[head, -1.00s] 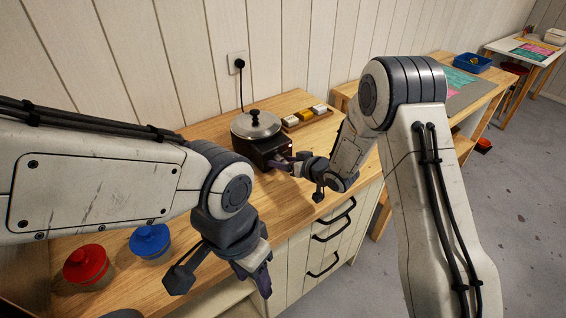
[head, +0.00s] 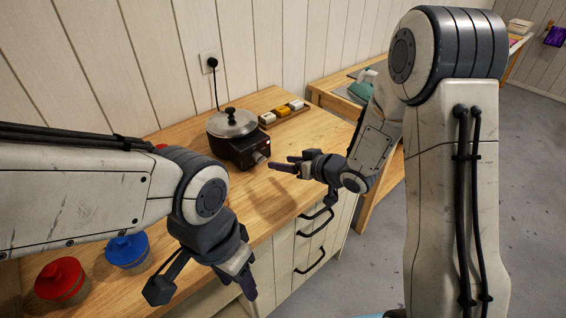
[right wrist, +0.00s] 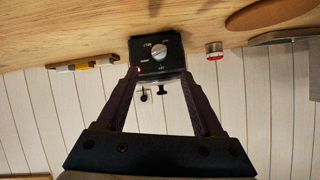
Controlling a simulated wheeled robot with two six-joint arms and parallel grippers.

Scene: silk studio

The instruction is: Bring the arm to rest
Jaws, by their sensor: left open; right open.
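My right gripper (head: 287,164) is open and empty above the wooden counter, a little to the right of the dark appliance. In the right wrist view its two fingers (right wrist: 165,95) are spread, with the appliance showing beyond them. The black appliance (head: 240,148), with a knob on its front and a lidded metal pot (head: 232,123) on top, stands on the counter; it also shows in the right wrist view (right wrist: 158,62). My left gripper (head: 245,275) hangs open and empty in front of the counter's front edge.
Drawers with black handles (head: 315,222) face the open floor (head: 535,190). A cord runs to a wall socket (head: 210,63).

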